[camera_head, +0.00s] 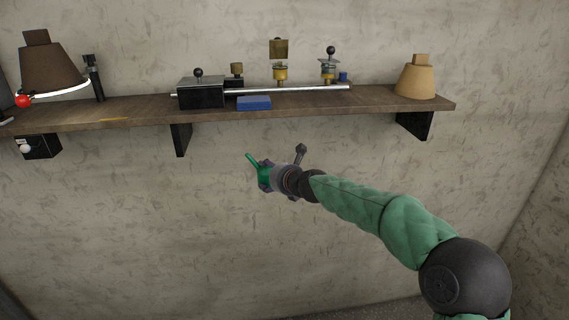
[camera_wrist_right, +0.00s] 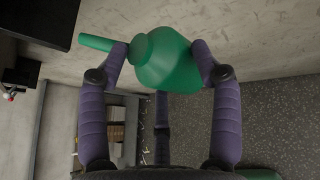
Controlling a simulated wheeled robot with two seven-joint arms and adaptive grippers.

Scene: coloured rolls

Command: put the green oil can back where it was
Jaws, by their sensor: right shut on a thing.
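The green oil can (camera_head: 264,173) is in the grip of my right gripper (camera_head: 267,176), in front of the wall and below the shelf in the head view. Its spout points up and to the left there. Part of the can is hidden by the gripper in the head view. My left gripper is not in view.
A wooden shelf (camera_head: 145,109) runs along the wall above, on black brackets (camera_head: 181,140). It bears a brown cone (camera_head: 50,67) at left, a black box (camera_head: 201,93), a blue block (camera_head: 254,103), a metal rod (camera_head: 290,89) and a tan cone (camera_head: 415,80) at right. The shelf's front edge overhangs.

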